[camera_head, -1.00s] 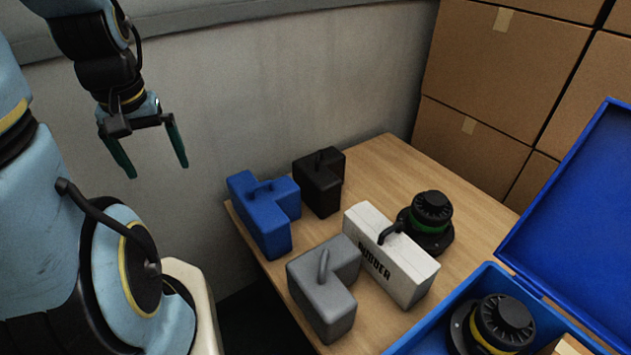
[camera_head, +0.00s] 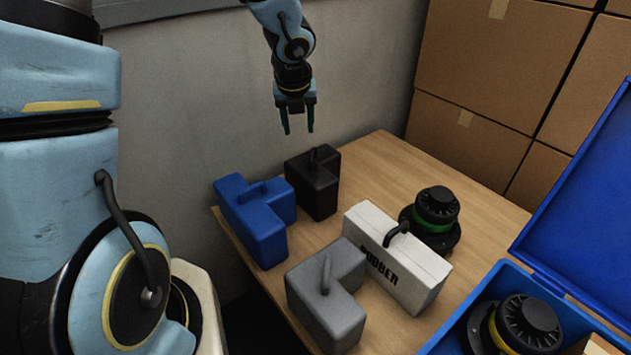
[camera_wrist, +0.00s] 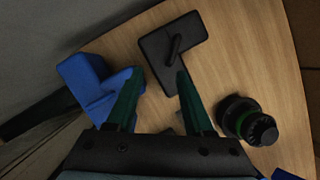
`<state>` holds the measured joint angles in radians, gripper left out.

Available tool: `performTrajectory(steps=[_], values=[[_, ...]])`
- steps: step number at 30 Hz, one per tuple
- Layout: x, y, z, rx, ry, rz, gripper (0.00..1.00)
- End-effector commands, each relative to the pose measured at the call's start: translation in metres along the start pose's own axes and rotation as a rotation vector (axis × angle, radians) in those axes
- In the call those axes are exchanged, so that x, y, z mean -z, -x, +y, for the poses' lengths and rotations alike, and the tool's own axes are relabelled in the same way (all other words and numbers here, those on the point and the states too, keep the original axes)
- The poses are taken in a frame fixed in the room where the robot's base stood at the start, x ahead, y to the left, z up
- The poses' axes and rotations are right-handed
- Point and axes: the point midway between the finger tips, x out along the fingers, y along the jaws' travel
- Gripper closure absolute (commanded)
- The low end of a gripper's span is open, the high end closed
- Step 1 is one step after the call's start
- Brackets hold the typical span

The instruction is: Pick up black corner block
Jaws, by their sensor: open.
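The black corner block (camera_head: 314,187) stands on the wooden table beside the blue corner block, near the wall, with a handle on top. In the wrist view the black block (camera_wrist: 161,62) lies beyond my fingertips, its handle slanting and roughly centred between them. My gripper (camera_head: 298,131) is open and empty above the black block, clear of it. In the wrist view my gripper (camera_wrist: 154,73) shows two dark green fingers spread apart.
A blue corner block (camera_head: 256,226) stands close left of the black one. A grey corner block (camera_head: 325,300), a white "RUBBER" block (camera_head: 398,262) and a black round part with a green band (camera_head: 436,214) are nearby. An open blue case (camera_head: 461,318) is at right.

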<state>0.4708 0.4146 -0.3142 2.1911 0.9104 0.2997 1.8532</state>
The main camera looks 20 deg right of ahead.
Motion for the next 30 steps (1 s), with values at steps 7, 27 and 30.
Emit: performTrajectory(steps=[7, 27, 30], values=[[0.001, -0.021, -0.025, 0.03, -0.215, -0.013, 0.48], [0.0, -0.103, -0.026, 0.028, -0.208, -0.012, 0.48], [-0.001, -0.112, -0.026, 0.027, -0.208, -0.013, 0.48]])
